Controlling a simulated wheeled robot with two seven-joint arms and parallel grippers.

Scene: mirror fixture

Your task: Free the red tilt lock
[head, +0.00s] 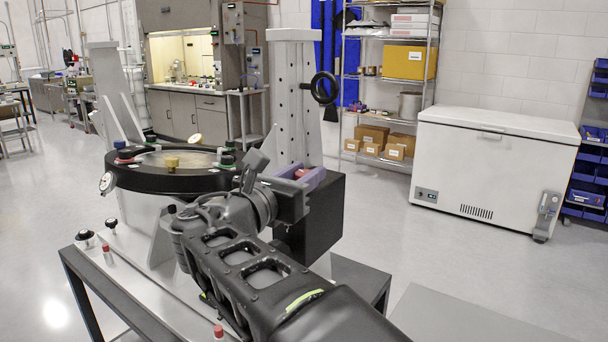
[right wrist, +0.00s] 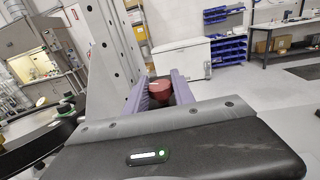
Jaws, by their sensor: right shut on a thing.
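The red tilt lock (right wrist: 160,88) is a red knob between the purple fingers of my right gripper (right wrist: 162,90) in the right wrist view. The fingers are shut on it, one at each side. In the head view my right gripper (head: 308,180) is at the foot of the grey upright (head: 295,110), above a black block (head: 322,215). Only a little of the red knob (head: 302,173) shows there between the purple fingers. The mirror fixture's black ring (head: 170,178) is to the left of the gripper. My left gripper is not in view.
A black handwheel (head: 324,88) sticks out from the upright above my right gripper. Small red-topped pins (head: 106,250) stand on the base plate. Open floor lies right, before a white chest freezer (head: 490,165).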

